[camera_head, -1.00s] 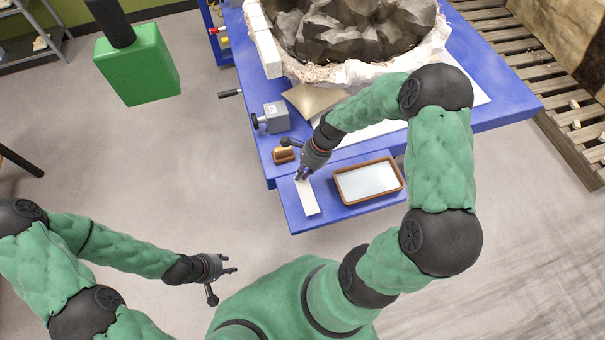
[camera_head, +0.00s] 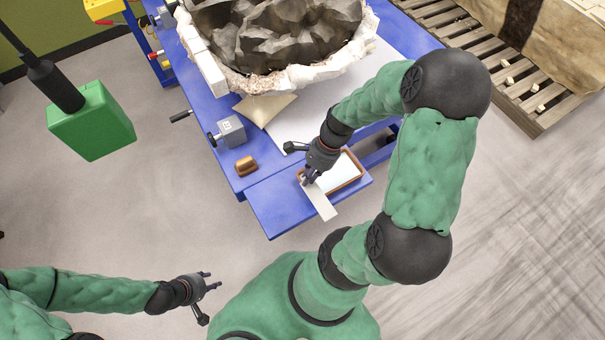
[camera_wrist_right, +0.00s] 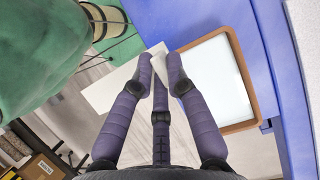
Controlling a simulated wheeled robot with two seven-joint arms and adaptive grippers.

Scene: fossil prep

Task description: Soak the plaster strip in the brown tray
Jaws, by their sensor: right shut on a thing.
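The plaster strip is a flat white rectangle (camera_head: 321,203) held at one end by my right gripper (camera_head: 306,179), which is shut on it. In the right wrist view the strip (camera_wrist_right: 118,91) extends left from between the fingertips (camera_wrist_right: 159,62). The brown tray (camera_head: 354,184), with pale liquid inside, lies on the low blue shelf right beside the gripper. In the right wrist view the tray's rim (camera_wrist_right: 240,60) is just right of the fingers. The strip appears raised near the tray's left side; its exact height cannot be told. My left gripper (camera_head: 212,281) is open and empty, over the floor.
A blue table (camera_head: 207,100) bears a large dark fossil (camera_head: 275,40) in a white jacket, a tan bag (camera_head: 266,109), a grey device (camera_head: 230,130) and a small brown block (camera_head: 246,166). A green box (camera_head: 92,128) hangs at left. The shelf's left part is clear.

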